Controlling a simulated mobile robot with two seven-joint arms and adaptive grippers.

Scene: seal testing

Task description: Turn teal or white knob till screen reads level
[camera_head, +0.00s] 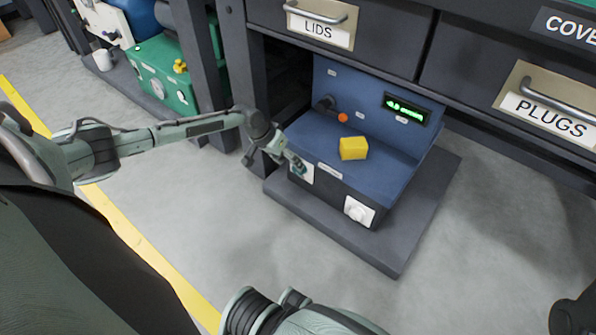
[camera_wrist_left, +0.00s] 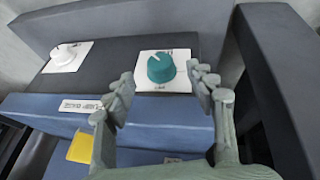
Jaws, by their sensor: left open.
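The blue test bench (camera_head: 400,165) stands low under the drawers. Its front face carries a teal knob (camera_wrist_left: 161,67) and a white knob (camera_head: 358,212), each on a white plate; the white knob also shows in the left wrist view (camera_wrist_left: 63,55).
A yellow block (camera_head: 353,148) sits on the bench top, near an orange button (camera_head: 343,117). Drawers marked LIDS (camera_head: 318,30) and PLUGS (camera_head: 549,122) overhang behind. A dark frame post (camera_head: 245,75) stands left of the bench. The floor in front is clear.

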